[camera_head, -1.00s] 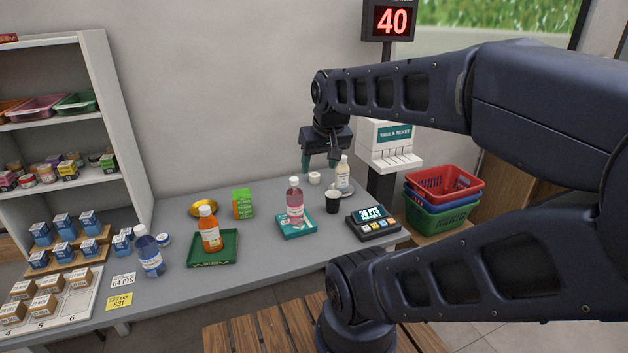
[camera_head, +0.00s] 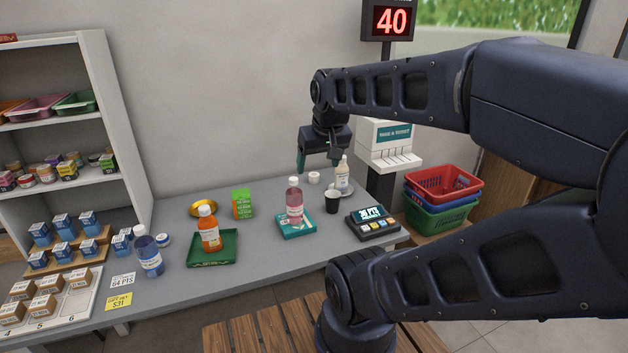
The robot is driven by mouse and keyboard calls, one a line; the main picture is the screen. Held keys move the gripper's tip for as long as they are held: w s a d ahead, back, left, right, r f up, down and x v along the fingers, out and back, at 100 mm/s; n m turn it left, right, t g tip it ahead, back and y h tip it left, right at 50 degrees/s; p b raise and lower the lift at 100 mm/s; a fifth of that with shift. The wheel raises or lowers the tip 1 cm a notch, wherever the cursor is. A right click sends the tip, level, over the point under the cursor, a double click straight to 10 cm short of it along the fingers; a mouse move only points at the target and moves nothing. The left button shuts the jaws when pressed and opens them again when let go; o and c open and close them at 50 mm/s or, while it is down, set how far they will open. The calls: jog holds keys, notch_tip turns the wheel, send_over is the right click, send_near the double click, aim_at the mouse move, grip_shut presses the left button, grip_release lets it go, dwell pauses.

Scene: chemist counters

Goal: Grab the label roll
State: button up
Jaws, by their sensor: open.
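The label roll appears to be the small white roll (camera_head: 314,178) on the grey counter, near the wall and left of a cream bottle. My gripper (camera_head: 318,167) hangs above the counter with its fingers pointing down. It is open, with a teal finger on the left and a dark finger on the right. The roll shows just below and between the fingers, apart from them as far as I can see. I cannot tell the exact height of the fingertips over it.
The cream bottle (camera_head: 342,175) stands close to the right on a saucer. A pink bottle (camera_head: 294,200) stands on a teal tray (camera_head: 283,232) to the left. A payment terminal (camera_head: 373,224) is at the front right.

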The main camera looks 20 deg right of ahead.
jog(key=w+d+r+n+g+h, duration=0.1)
jog(key=w+d+n, duration=0.15)
jog(key=w, duration=0.55)
jog(key=w+d+r+n, duration=0.1)
jog(key=w+n, duration=0.2)
jog(key=w, duration=0.4)
jog(key=n+g+h, duration=0.2)
jog(key=n+h, duration=0.1)
jog(key=n, duration=1.3)
send_over(314, 174)
jog(key=s+a, duration=0.2)
jog(key=a, duration=0.3)
notch_tip(314, 174, down, 31)
jog(key=shift+d+r+x, duration=0.1)
jog(key=shift+d+x, duration=0.1)
jog(key=shift+x, duration=1.65)
jog(key=shift+d+r+x, duration=0.1)
jog(key=shift+d+x, duration=0.05)
jog(key=shift+x, duration=1.75)
jog(key=shift+d+x, duration=0.2)
jog(key=shift+x, duration=1.65)
jog(key=c, duration=1.1)
jog(key=shift+w+r, duration=0.1)
jog(key=shift+r, duration=0.05)
